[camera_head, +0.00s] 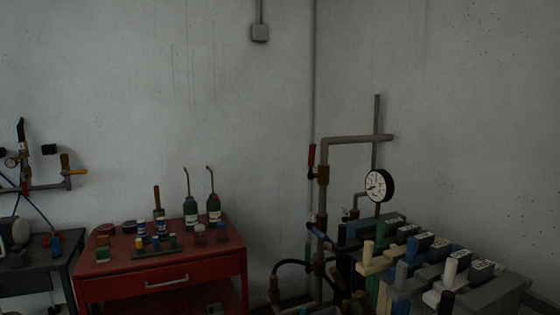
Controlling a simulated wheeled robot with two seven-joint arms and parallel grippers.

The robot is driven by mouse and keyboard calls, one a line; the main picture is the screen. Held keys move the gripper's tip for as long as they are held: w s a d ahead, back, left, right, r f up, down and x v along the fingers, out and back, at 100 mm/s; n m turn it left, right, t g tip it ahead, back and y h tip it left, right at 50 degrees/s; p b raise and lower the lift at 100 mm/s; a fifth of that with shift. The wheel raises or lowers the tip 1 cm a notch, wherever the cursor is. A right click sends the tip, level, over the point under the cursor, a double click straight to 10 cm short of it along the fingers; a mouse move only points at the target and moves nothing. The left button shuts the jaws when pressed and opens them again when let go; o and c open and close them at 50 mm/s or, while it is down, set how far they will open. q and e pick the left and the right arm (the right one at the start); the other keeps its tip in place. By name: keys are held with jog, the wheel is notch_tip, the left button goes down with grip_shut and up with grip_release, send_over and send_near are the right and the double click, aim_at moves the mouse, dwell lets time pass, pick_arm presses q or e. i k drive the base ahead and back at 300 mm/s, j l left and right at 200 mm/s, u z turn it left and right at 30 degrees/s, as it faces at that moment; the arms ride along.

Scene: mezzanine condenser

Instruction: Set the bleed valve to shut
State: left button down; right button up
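Several valves show in the head view, and I cannot tell from any marking which is the bleed valve. A red lever valve (311,158) sits on the upright copper-coloured pipe, its lever pointing up along the pipe. A small valve (350,212) sits on the branch pipe near the round gauge (377,186). A blue-handled valve (318,231) sits lower on the same pipework. At the far left, a yellow-handled fitting (74,171) is on a wall pipe. Neither of my grippers is in view.
A red tool cabinet (161,283) with bottles, jars and small tins stands left of the pipes. A dark bench (56,272) is at far left. A cluster of blue, grey and cream blocks (420,262) crowds the lower right, in front of the pipework.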

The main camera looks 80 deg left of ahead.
aim_at(313, 147)
jog(key=u, duration=2.3)
jog(key=i+j+z, duration=0.15)
jog(key=i+j, duration=0.15)
jog(key=i+j+z, duration=0.1)
jog(key=i+j, duration=0.25)
jog(key=i+j+z, duration=0.15)
jog(key=i+j, duration=0.15)
jog(key=i+j+z, duration=0.1)
jog(key=i+j, duration=0.2)
jog(key=j, duration=0.25)
jog(key=i+j+z, duration=0.15)
jog(key=j, duration=0.25)
jog(key=i+j+z, duration=0.1)
jog(key=i+j, duration=0.25)
jog(key=j, duration=0.15)
